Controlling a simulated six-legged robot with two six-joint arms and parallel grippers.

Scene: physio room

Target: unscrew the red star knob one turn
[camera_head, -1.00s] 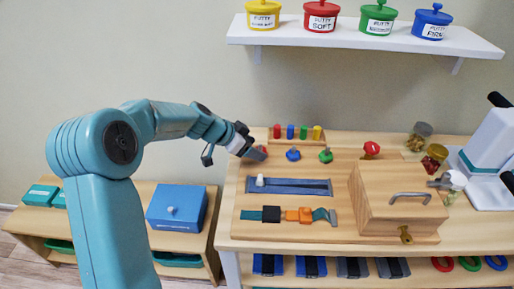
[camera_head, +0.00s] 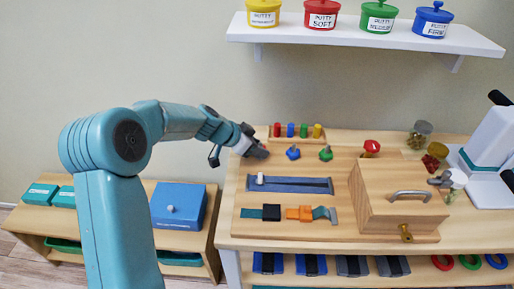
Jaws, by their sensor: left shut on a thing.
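My left gripper (camera_head: 261,153) is at the left end of the row of star knobs on the wooden board (camera_head: 350,236). Its jaws are shut at the red star knob's place, and the gripper hides the knob. A blue star knob (camera_head: 293,152) and a green star knob (camera_head: 326,154) stand to the right of the gripper, apart from it. My right gripper does not show.
Coloured pegs (camera_head: 304,131) stand in a rack just behind. A red-topped knob (camera_head: 371,147) stands by a wooden box with a handle (camera_head: 410,195). A blue strip with a white slider (camera_head: 290,184) lies in front. Putty tubs (camera_head: 378,20) sit on the shelf above.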

